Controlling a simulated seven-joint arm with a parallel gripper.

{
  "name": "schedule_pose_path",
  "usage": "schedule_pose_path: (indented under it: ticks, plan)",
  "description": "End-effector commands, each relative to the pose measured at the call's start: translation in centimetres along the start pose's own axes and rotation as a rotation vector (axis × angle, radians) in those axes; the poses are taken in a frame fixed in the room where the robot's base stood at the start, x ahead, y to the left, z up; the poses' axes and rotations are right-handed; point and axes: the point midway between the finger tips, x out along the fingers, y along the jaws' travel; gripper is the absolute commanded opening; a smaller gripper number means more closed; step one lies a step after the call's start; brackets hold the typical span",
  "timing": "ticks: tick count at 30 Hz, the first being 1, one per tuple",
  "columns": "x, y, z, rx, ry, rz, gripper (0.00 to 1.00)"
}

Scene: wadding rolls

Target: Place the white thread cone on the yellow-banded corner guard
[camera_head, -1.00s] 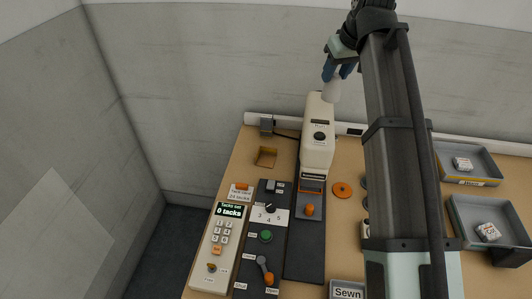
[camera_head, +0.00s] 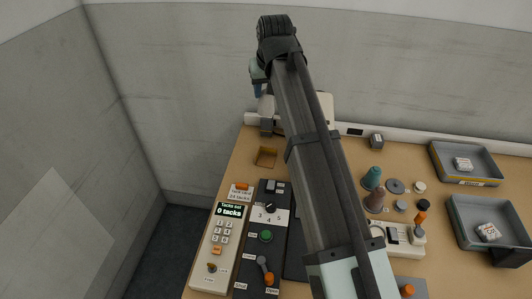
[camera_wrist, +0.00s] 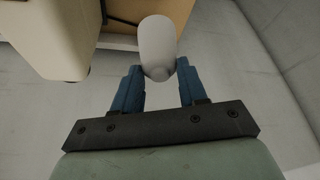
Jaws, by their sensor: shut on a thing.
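The white thread cone (camera_head: 266,106) is held in the air near the back wall, left of the sewing machine; it also shows in the wrist view (camera_wrist: 157,42). My gripper (camera_head: 257,90) is shut on it, with a blue finger on either side in the wrist view (camera_wrist: 159,70). My arm hides part of the cone's surroundings.
The cream sewing machine (camera_head: 326,107) stands just right of the cone, mostly behind my arm. A grey box (camera_head: 266,127) sits by the back edge strip. A keypad console (camera_head: 217,247) and control panel (camera_head: 265,225) lie in front. Teal (camera_head: 372,178) and brown cones (camera_head: 376,200) stand right.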

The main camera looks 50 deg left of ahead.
Motion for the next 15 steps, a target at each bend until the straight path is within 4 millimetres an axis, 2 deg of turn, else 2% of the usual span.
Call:
schedule_pose_path:
  ticks: [1,6,10,15]
  plan:
    - [1.5,0.0,0.9,0.0,-0.003,0.0,0.0]
    - [5.8,0.0,2.6,0.0,-0.003,0.0,0.0]
    - [8.0,0.0,3.5,-0.001,-0.002,0.0,0.0]
    - [9.6,0.0,4.1,-0.001,-0.001,0.0,0.0]
